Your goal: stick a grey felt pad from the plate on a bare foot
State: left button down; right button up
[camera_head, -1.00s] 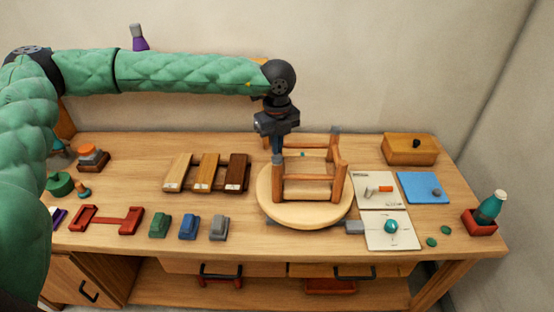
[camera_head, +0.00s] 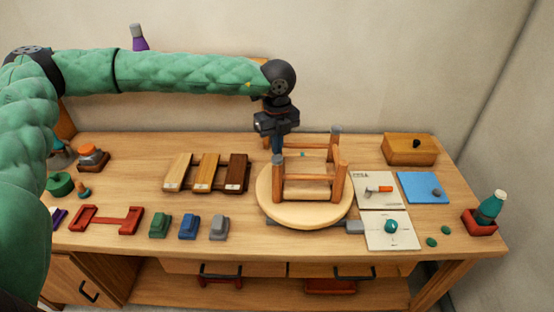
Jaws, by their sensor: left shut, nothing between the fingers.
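An upside-down wooden stool (camera_head: 309,196) rests on a round pale turntable (camera_head: 326,214), legs up. The back right foot (camera_head: 336,129) and the front left foot (camera_head: 277,158) have grey tops. The front right foot (camera_head: 341,164) looks like bare reddish wood. The remaining foot is hidden behind my gripper. A blue square plate (camera_head: 415,183) at the right carries one grey pad (camera_head: 436,192). My left gripper (camera_head: 277,150) is shut and empty, pointing down right at the front left foot; I cannot tell whether it touches. My right gripper is out of view.
Two white cards (camera_head: 378,234) lie right of the turntable, one with an orange-handled tool (camera_head: 380,189), one with a teal object (camera_head: 391,227). A wooden box (camera_head: 410,149) and a teal bottle (camera_head: 490,207) stand right. Coloured blocks (camera_head: 188,227) and wood samples (camera_head: 207,174) lie left.

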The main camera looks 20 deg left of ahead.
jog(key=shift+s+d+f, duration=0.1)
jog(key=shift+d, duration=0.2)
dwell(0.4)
pick_arm(q)
jog(key=shift+f, duration=0.15)
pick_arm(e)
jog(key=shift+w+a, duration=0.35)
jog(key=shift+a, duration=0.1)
pick_arm(q)
jog(key=shift+f, duration=0.1)
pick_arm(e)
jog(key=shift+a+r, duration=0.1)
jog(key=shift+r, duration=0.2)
pick_arm(q)
jog(key=shift+b, duration=0.3)
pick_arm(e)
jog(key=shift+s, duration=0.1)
pick_arm(q)
jog(key=shift+f, duration=0.1)
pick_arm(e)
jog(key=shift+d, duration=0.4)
